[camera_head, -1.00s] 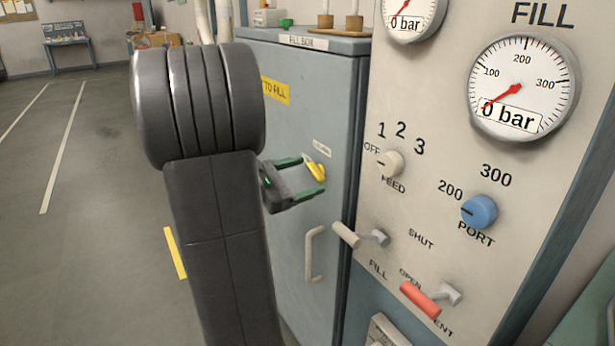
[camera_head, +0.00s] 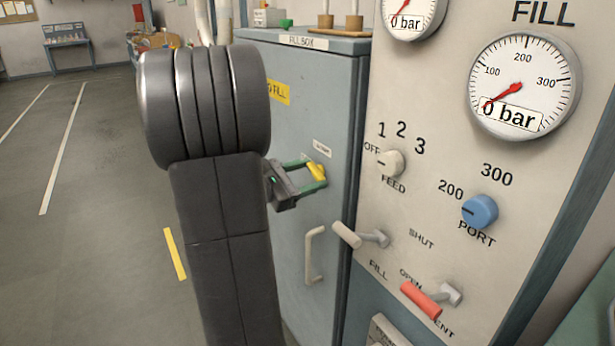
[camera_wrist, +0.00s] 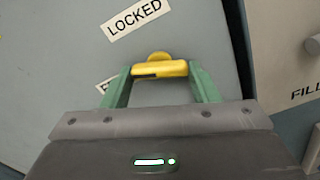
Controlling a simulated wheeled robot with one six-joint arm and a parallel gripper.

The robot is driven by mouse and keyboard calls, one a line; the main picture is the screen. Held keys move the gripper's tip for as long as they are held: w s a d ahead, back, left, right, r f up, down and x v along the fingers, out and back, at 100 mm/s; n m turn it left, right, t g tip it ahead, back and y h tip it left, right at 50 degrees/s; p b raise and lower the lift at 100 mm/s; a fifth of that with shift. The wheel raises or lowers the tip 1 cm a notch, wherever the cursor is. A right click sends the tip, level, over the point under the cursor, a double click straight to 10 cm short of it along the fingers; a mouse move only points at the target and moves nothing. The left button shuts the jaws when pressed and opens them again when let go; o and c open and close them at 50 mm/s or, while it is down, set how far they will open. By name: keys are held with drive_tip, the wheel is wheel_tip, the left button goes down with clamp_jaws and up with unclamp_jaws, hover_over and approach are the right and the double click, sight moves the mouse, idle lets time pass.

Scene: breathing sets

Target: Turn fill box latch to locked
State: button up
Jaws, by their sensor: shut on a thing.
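The yellow fill box latch (camera_head: 317,171) is on the blue-grey door of the fill box (camera_head: 290,130), above the door's pale handle (camera_head: 314,254). In the wrist view the latch (camera_wrist: 160,68) lies roughly crosswise between the two green fingers, below a "LOCKED" label (camera_wrist: 134,17). A second label lower left is mostly hidden by a finger. My gripper (camera_head: 314,177) is shut on the latch, with a finger at each end of it in the wrist view.
The control panel (camera_head: 435,200) stands close to the right, with a pale fill lever (camera_head: 347,235) and a red lever (camera_head: 421,300) sticking out. Open floor (camera_head: 90,220) lies to the left.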

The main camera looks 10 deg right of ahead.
drive_tip(key=shift+f, duration=0.1)
drive_tip(key=m+b, duration=0.6)
drive_tip(key=b, duration=0.2)
drive_tip(key=shift+b, duration=0.4)
drive_tip(key=shift+m, duration=0.4)
drive_tip(key=o, duration=1)
drive_tip(key=shift+r, duration=0.2)
drive_tip(key=shift+a, duration=0.2)
